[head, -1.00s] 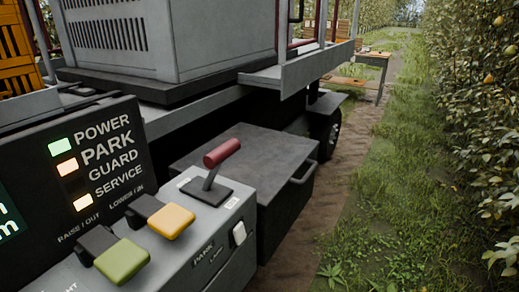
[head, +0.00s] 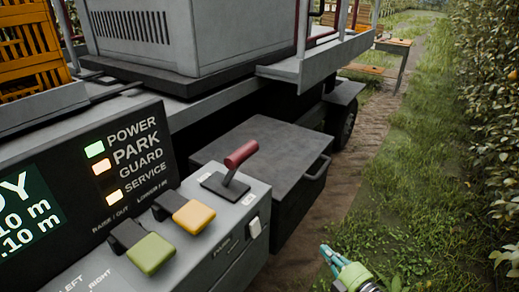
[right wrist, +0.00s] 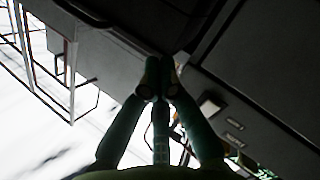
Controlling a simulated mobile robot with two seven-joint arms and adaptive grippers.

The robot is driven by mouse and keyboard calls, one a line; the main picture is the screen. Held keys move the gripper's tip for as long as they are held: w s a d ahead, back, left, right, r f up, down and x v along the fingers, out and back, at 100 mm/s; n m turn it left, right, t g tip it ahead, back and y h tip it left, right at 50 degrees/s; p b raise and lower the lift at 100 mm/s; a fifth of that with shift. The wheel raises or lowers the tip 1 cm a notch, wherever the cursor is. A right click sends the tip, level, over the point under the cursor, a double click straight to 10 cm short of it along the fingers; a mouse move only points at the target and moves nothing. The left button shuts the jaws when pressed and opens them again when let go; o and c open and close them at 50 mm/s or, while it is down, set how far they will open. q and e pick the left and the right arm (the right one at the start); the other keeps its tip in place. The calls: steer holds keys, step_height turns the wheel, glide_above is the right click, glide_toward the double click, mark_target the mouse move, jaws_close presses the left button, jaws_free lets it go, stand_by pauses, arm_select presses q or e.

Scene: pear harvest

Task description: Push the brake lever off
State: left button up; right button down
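The brake lever (head: 238,158) has a red grip on a dark stem and rises, leaning toward the upper right, from a dark base plate on the grey control console (head: 229,214). My right gripper (head: 326,250) is at the lower right of the head view, right of the console and apart from the lever. The lever cannot be made out in that view. My left gripper is not in view.
A yellow lever (head: 194,216) and a green lever (head: 151,253) stand on the console left of the brake lever. A display panel (head: 125,125) with lit lamps, one beside PARK, rises behind them. A dark box (head: 265,145) lies behind the console. Grass (head: 410,180) is open at right.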

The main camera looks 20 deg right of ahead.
arm_select(q)
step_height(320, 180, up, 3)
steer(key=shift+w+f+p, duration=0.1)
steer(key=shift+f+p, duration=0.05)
steer(key=shift+p, duration=0.75)
arm_select(e)
steer(key=a+r+n+y, duration=0.3)
steer(key=r+n, duration=0.1)
steer(key=r, duration=0.4)
steer(key=s+a+r+n+y, duration=0.1)
steer(key=a+r+n+y, duration=0.2)
steer(key=r, duration=0.6)
steer(key=s+a+r+n+y, duration=0.1)
steer(key=a+r+n+y, duration=0.2)
steer(key=r, duration=0.5)
steer(key=shift+r+n+y, duration=0.25)
steer(key=shift+n+y, duration=0.35)
steer(key=shift+n, duration=0.5)
steer(key=p, duration=0.7)
glide_toward(247, 154)
steer(key=x, duration=0.6)
steer(key=shift+r, duration=0.15)
steer(key=shift+w+a, duration=0.2)
steer(key=shift+w, duration=0.05)
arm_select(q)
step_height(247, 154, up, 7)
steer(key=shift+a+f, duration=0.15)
